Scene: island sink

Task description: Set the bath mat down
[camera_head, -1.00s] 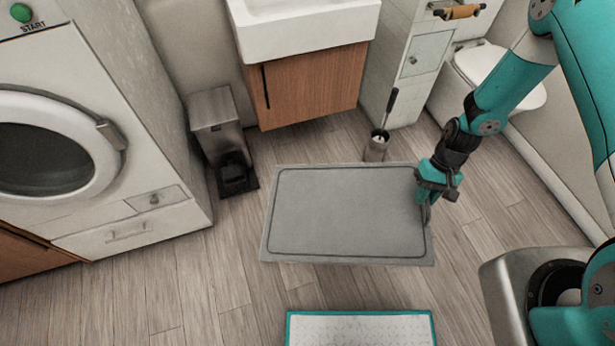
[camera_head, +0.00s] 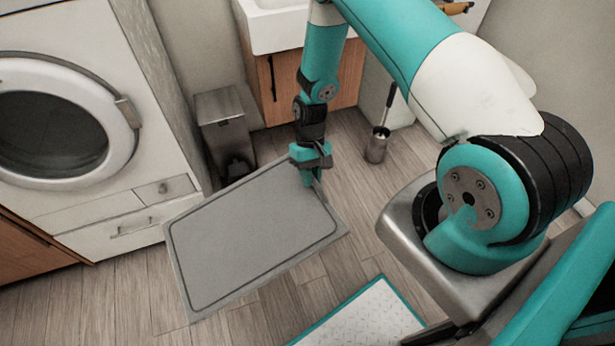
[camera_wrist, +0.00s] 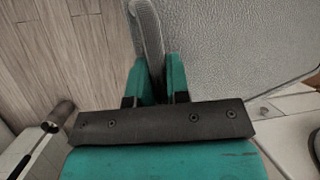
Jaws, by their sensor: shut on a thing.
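The bath mat (camera_head: 250,238) is a flat grey rectangle with a dark line inside its border. In the head view it lies turned at an angle in front of the washing machine. My gripper (camera_head: 314,182) is shut on its upper right edge. In the wrist view the fingers (camera_wrist: 155,82) pinch the raised, pale edge of the bath mat (camera_wrist: 235,45). The head view does not make clear whether the mat touches the floor or hangs above it.
A washing machine (camera_head: 60,125) stands at the left, with a metal pedal bin (camera_head: 224,130) beside the wooden sink cabinet (camera_head: 283,85). A toilet brush holder (camera_head: 377,146) stands on the floor right of my gripper. Wooden floor (camera_head: 125,300) is bare at the lower left.

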